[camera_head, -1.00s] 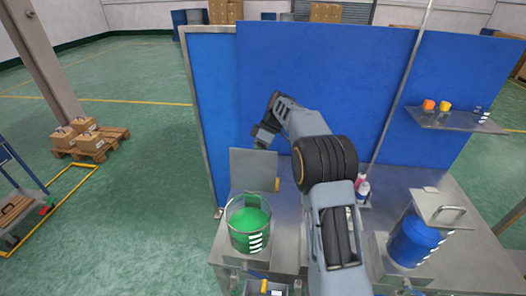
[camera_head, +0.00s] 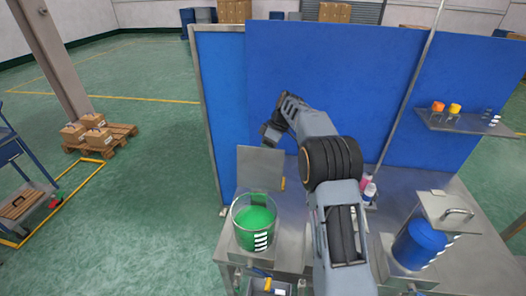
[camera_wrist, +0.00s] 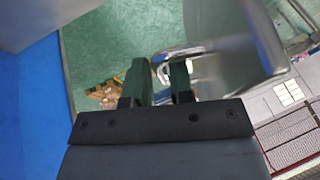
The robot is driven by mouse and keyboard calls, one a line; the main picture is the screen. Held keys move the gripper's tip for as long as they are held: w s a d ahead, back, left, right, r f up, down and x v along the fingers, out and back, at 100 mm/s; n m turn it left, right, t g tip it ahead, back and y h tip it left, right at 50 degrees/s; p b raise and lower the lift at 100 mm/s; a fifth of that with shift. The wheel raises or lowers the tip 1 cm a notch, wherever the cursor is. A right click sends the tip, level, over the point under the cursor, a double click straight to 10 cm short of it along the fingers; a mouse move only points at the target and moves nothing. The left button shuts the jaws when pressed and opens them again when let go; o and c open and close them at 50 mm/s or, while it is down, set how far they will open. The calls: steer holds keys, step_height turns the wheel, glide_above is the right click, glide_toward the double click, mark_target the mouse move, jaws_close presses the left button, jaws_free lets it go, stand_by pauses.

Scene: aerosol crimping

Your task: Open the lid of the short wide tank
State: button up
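The short wide tank (camera_head: 240,238) is a clear cylinder with green contents at the front left of the workbench. Its grey lid plate (camera_head: 260,168) stands upright behind it, so the tank top is open. My gripper (camera_head: 270,133) is behind and above the lid's top edge, its fingers largely hidden in the head view. In the wrist view my two dark fingers (camera_wrist: 160,82) have a narrow gap. A metal handle (camera_wrist: 185,50) on the lid's back (camera_wrist: 225,50) passes at the fingertips. I cannot tell whether the fingers press on it.
A taller blue tank (camera_head: 418,245) with a closed, handled lid (camera_head: 450,212) stands to the right. Small bottles (camera_head: 369,190) stand behind my arm. A blue partition (camera_head: 330,95) closes off the bench's rear. A shelf (camera_head: 465,122) with small caps is at upper right.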

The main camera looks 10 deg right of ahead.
steer(key=shift+o, duration=0.9)
steer(key=shift+d+f, duration=0.35)
steer(key=shift+f, duration=0.5)
steer(key=a+p+v, duration=0.1)
steer(key=p+v, duration=0.1)
steer(key=v, duration=1.3)
steer(key=shift+r, duration=0.25)
steer(key=shift+a+r, duration=0.1)
